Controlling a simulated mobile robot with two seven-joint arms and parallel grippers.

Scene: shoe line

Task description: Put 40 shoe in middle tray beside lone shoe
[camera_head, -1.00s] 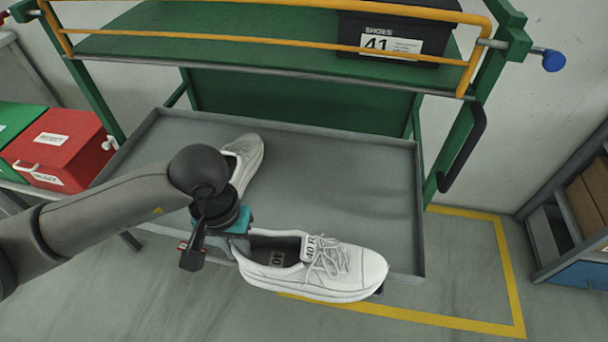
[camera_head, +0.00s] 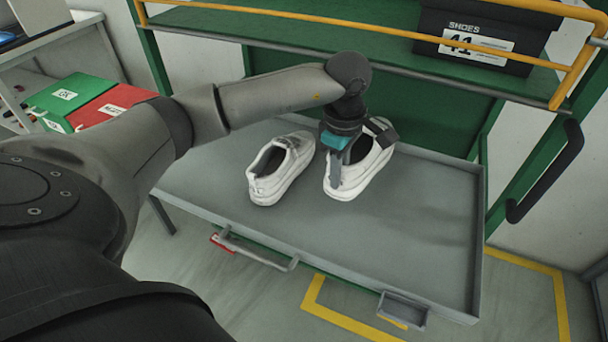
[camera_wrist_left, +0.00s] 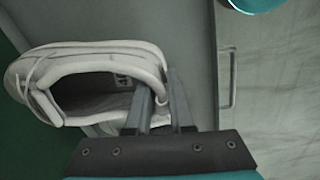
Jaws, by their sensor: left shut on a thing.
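The 40 shoe (camera_head: 369,168) is white. It is over or on the grey middle tray (camera_head: 420,220), to the right of the lone white shoe (camera_head: 281,168), with a narrow gap between them. Both shoes point toward the back of the tray. My left gripper (camera_head: 340,183) is shut on the heel end of the 40 shoe. The left wrist view shows the shoe (camera_wrist_left: 90,80) with one finger inside its opening and one outside, at the heel wall. Whether the sole rests fully on the tray is hard to tell. My right gripper is not in view.
A black box marked 41 (camera_head: 483,35) stands on the green upper shelf behind a yellow rail (camera_head: 370,50). The right part of the tray is bare. A front handle (camera_head: 255,252) and a small label holder (camera_head: 402,308) are on the tray's front. Green and red boxes stand at left.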

